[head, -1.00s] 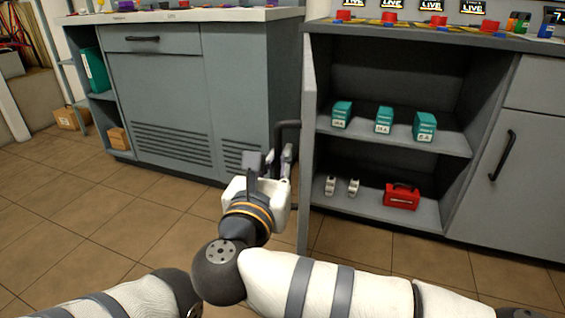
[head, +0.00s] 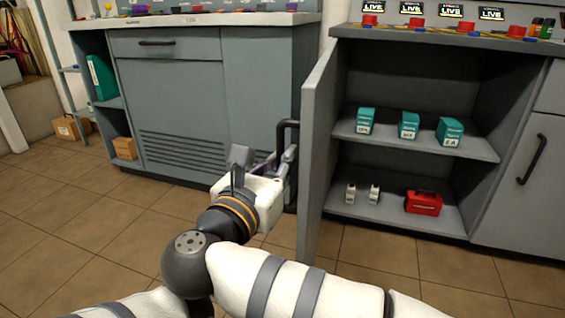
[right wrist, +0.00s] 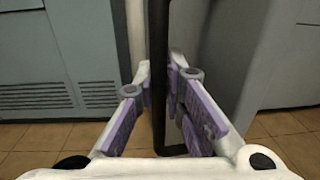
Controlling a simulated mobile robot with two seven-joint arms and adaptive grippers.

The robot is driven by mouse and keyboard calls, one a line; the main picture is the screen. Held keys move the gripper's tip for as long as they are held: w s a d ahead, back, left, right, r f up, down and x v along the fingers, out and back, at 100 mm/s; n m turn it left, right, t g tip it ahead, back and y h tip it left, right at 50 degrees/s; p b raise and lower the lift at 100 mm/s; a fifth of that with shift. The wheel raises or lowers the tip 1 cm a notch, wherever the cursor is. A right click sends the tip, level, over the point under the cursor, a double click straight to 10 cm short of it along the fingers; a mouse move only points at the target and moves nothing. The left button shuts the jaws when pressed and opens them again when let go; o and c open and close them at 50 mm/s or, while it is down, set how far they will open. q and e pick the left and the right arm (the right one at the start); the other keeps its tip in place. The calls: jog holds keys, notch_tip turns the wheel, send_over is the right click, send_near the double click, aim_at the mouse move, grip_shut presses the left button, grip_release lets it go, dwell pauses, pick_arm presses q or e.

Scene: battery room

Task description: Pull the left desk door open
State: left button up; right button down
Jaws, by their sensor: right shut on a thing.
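The left desk door (head: 317,150) stands swung open, seen nearly edge-on in the head view, and it also shows at the right of the right wrist view (right wrist: 237,60). Its black bar handle (head: 284,128) is on the door's left-facing side. My right gripper (head: 284,164) is shut on the handle, and in the right wrist view the dark bar (right wrist: 159,75) runs upright between its purple-padded fingers. The handle's lower part is partly hidden by the gripper. My left gripper is not in view.
The open compartment holds teal boxes (head: 409,124) on its shelf (head: 400,140), and a red case (head: 423,202) with small white items below. A grey cabinet (head: 185,110) stands left behind the door. Tiled floor (head: 90,220) is clear at left.

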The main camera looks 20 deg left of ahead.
dwell(0.4)
jog(key=c, duration=1.9)
grip_release()
